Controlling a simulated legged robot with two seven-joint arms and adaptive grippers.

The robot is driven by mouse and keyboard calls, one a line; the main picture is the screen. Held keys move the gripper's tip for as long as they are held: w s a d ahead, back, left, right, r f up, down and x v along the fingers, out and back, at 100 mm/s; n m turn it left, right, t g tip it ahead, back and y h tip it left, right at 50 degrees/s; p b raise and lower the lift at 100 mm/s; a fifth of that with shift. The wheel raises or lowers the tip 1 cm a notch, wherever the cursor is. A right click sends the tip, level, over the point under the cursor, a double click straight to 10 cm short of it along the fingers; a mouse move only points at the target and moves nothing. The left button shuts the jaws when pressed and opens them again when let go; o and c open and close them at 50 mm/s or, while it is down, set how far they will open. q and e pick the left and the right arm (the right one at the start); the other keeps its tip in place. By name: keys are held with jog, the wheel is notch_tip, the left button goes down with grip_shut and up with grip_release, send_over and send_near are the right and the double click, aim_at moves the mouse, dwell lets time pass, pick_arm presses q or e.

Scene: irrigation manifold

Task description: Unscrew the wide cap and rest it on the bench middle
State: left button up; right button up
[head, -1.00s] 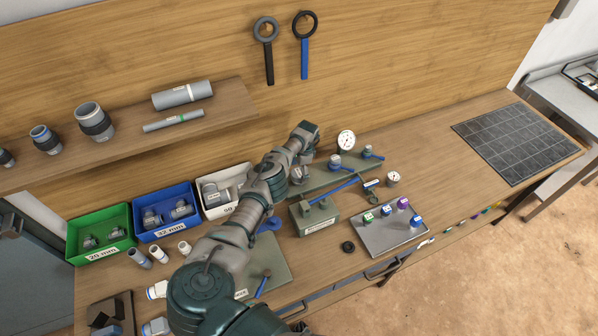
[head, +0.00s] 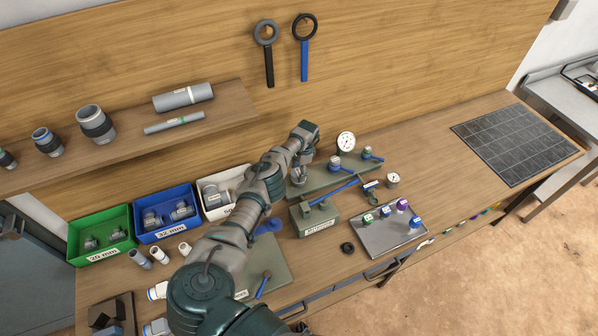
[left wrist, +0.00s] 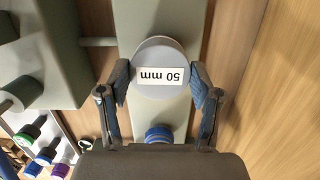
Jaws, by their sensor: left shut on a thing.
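The wide cap is a grey disc (left wrist: 160,50) with a white "50 mm" label, upside down in the left wrist view. It sits over the grey-green manifold block (left wrist: 150,15). My left gripper (left wrist: 159,76) is shut on it, one finger on each side of the rim. In the head view my left gripper (head: 299,172) points down at the left end of the manifold (head: 332,175), and the cap is mostly hidden there. I cannot tell whether the cap is still seated. The wooden bench (head: 455,205) has bare room right of the manifold. My right gripper is not in view.
A pressure gauge (head: 346,142) and blue-handled valves stand on or near the manifold. A green block (head: 315,221) and a metal tray (head: 388,236) with small coloured caps stand in front. Green (head: 100,233), blue and white bins are at left. A dark grid mat (head: 518,142) lies at right.

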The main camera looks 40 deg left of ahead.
aim_at(297, 173)
pick_arm(q)
jog(key=shift+r+p, duration=0.45)
jog(key=shift+r, duration=1.65)
jog(key=shift+r, duration=0.15)
